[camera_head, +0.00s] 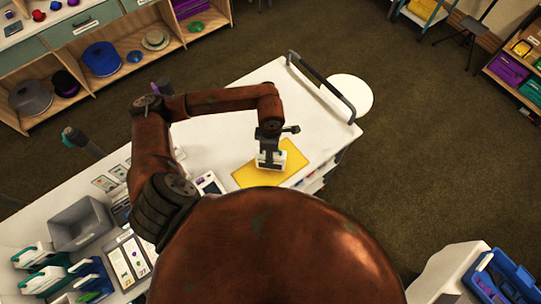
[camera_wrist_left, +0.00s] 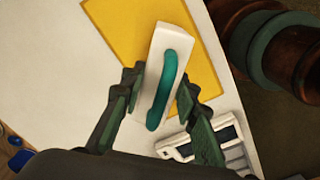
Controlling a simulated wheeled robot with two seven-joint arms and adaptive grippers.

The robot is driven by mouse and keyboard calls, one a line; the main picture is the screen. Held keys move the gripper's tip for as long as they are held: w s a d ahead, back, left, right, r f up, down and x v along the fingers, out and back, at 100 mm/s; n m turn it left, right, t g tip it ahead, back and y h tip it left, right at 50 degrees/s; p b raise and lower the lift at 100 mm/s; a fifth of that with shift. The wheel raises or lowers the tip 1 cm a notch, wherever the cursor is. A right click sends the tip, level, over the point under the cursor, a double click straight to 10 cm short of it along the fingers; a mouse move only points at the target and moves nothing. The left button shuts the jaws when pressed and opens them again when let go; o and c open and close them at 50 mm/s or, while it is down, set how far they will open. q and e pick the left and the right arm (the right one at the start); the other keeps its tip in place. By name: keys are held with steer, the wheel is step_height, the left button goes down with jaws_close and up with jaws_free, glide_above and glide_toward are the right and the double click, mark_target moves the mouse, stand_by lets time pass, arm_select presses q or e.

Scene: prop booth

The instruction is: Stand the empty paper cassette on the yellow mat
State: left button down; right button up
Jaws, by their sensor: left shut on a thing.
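The paper cassette (camera_head: 271,161) is a white block with a teal handle. It is upright over the yellow mat (camera_head: 244,177), toward the mat's far side. My left gripper (camera_head: 269,148) is above it and shut on it. In the left wrist view the cassette (camera_wrist_left: 171,42) is between the two fingers (camera_wrist_left: 158,98), its teal handle facing the camera, with the yellow mat (camera_wrist_left: 118,28) behind it. I cannot tell whether its base touches the mat or whether it is empty. My right gripper is not in view.
The white counter (camera_head: 225,125) is clear beyond the mat, with a dark rail (camera_head: 322,84) at its end. A grey bin (camera_head: 80,222), printed cards (camera_head: 128,262) and several white-and-green items (camera_head: 40,256) are at the left. A white device (camera_head: 209,184) lies next to the mat.

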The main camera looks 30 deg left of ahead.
arm_select(q)
step_height(320, 180, down, 2)
steer(key=shift+f+p, duration=0.1)
steer(key=shift+p, duration=0.25)
steer(key=shift+f, duration=0.2)
steer(key=c, duration=1.5)
jaws_free()
steer(key=shift+r, duration=0.2)
step_height(320, 180, up, 12)
steer(key=shift+b, duration=1.25)
